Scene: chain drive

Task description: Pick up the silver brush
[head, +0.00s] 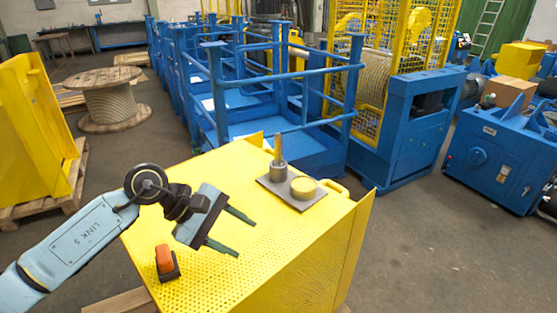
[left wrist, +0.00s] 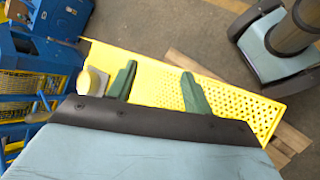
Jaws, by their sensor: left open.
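An upright silver-grey piece (head: 278,160), thin at the top and wider below, stands on a grey plate (head: 311,204) on the yellow perforated table (head: 215,270). It looks like the silver brush, but its bristles cannot be made out. A round yellow block (head: 303,188) sits beside it on the plate. My left gripper (head: 246,239) is open and empty above the table, left of and nearer than the plate. In the left wrist view its two green fingers (left wrist: 158,70) are spread, with nothing between them but the table surface (left wrist: 155,92) beyond.
An orange-topped object with a dark base (head: 165,262) lies on the table, below and left of my left gripper. A yellow handle (head: 333,187) is at the table's right corner. Blue railings (head: 290,125) stand close behind. The table's front middle is clear.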

